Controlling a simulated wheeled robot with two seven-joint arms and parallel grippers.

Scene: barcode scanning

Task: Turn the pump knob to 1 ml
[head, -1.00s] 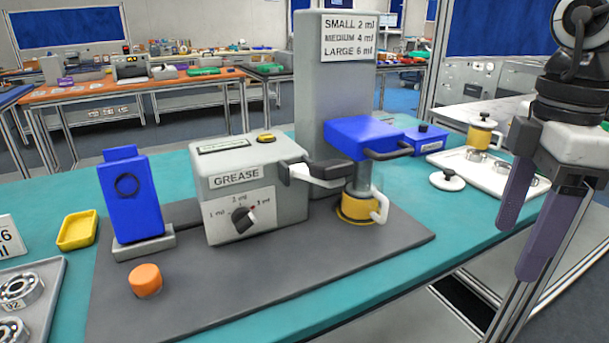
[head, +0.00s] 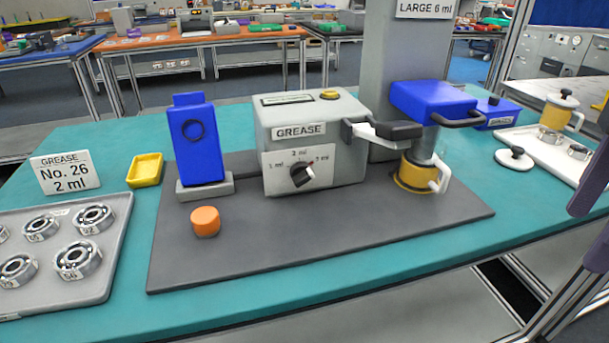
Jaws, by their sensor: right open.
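The pump knob (head: 302,174) is a dark round dial on the front of the grey grease pump box (head: 348,170). Its white mark points to the right, towards the right-hand label. The 1 ml label (head: 276,166) is on the left of the dial and the 2 ml label (head: 299,153) is above it. My right gripper (head: 592,222) is at the right edge, partly cut off, open and empty, well away from the knob. My left gripper is not in view.
A blue scanner (head: 196,145) on a grey stand and an orange button (head: 205,221) are left of the pump. A lever and blue-topped dispenser (head: 433,103) are on its right. A bearing tray (head: 120,255) and a sign reading No. 26, 2 ml (head: 66,172) are further left.

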